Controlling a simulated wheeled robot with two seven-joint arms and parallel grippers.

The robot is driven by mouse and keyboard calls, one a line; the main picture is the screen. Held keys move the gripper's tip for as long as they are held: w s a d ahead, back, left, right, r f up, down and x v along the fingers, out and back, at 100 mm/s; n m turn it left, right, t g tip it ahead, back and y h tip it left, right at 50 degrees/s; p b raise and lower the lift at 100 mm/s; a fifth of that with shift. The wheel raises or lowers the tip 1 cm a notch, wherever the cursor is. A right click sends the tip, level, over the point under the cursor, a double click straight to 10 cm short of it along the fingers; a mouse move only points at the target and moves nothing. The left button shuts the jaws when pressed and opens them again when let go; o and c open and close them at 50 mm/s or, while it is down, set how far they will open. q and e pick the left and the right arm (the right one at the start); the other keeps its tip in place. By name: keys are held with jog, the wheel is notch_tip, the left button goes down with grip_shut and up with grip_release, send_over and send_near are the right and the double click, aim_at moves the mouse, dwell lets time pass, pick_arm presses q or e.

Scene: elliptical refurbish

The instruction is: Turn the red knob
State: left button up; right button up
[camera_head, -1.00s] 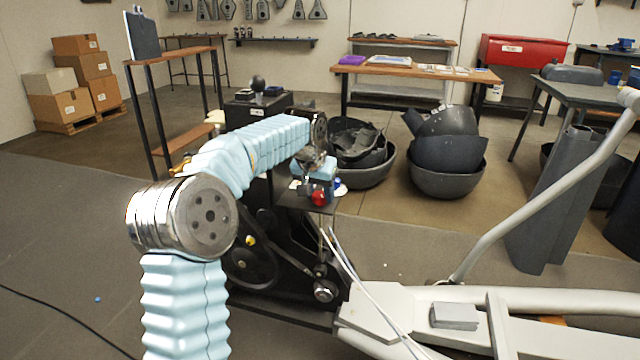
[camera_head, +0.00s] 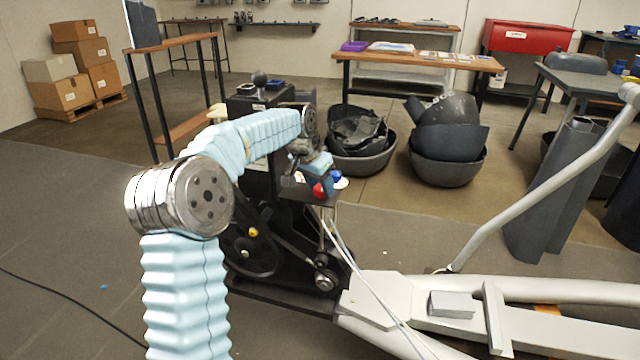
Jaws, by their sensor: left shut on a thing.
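The red knob (camera_head: 319,190) sits on the near side of a small dark shelf on the black elliptical drive unit, in the middle of the head view. My left arm, in a light blue sleeve, comes in from the lower left and bends over the unit. My left gripper (camera_head: 314,178) is at the knob, shut on it; its fingertips are small and partly hidden. A blue knob or button (camera_head: 337,174) is just right of the red one. My right gripper is not in view.
The elliptical's light grey frame (camera_head: 570,292) fills the lower right, with a tube rising to the right edge. Thin pale cables hang below the shelf. Black bins (camera_head: 446,172) stand behind. A wooden-topped stand (camera_head: 172,44) is back left.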

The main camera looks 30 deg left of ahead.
pick_arm(q)
jog(key=o, duration=1)
jog(key=p+v, duration=0.1)
jog(key=v, duration=1.2)
jog(key=shift+s+r, duration=0.15)
jog(key=shift+r, duration=0.25)
